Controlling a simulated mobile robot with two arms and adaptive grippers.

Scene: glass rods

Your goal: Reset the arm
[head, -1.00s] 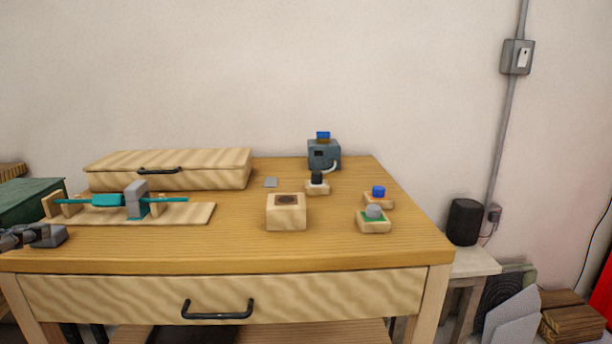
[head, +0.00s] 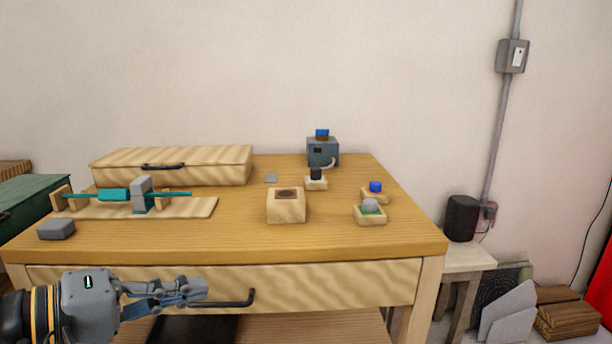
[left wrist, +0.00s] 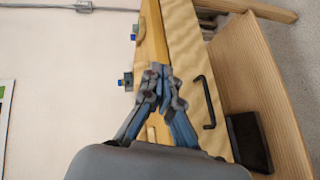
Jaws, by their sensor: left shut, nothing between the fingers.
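My left gripper (head: 200,290) is in front of the table's drawer in the head view, below the tabletop edge. Its fingers are shut with nothing between them, and they overlap the drawer handle (head: 238,303) in the picture. In the left wrist view the gripper (left wrist: 160,72) shows its fingertips together, with the drawer handle (left wrist: 209,102) to their right. Whether the fingers touch the handle cannot be told, but they look apart from it in the wrist view. My right gripper is in neither view.
The tabletop's front middle is clear.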

